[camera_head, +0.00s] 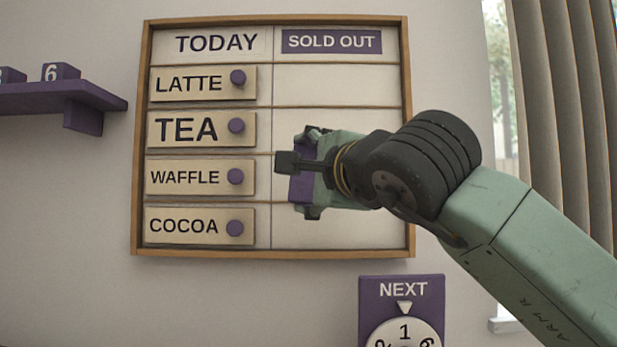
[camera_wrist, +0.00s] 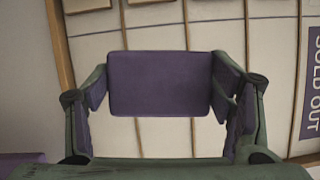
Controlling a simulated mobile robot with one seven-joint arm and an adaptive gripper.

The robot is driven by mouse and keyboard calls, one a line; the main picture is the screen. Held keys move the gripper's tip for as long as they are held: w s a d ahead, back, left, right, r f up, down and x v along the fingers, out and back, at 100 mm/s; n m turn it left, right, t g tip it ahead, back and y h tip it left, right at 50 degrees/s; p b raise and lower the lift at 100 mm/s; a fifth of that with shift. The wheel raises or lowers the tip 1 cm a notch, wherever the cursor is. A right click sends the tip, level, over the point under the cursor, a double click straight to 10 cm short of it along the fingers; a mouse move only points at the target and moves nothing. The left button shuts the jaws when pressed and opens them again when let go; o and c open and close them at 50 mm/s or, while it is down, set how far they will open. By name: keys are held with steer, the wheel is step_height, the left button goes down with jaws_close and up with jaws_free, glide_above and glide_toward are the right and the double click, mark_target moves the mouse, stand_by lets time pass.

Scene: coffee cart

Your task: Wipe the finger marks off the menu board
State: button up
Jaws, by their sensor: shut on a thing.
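The menu board (camera_head: 340,88) hangs on the wall in a wooden frame, with a TODAY column at left and a SOLD OUT column at right. My gripper (camera_head: 310,175) is in front of the lower part of the SOLD OUT column. It is shut on a purple block-like wiper (camera_wrist: 160,83), which spans the space between the two fingers in the wrist view. Whether the wiper touches the board I cannot tell. I can make out no clear finger marks; my gripper and arm hide part of the right column.
Name plates with purple knobs, such as the TEA plate (camera_head: 180,128), fill the left column. A purple shelf (camera_head: 50,96) with number blocks is at left. A purple NEXT dial (camera_head: 402,290) is below the board. Slatted blinds (camera_head: 565,110) hang at right.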

steer(key=shift+s+b, duration=0.5)
steer(key=shift+s, duration=1.05)
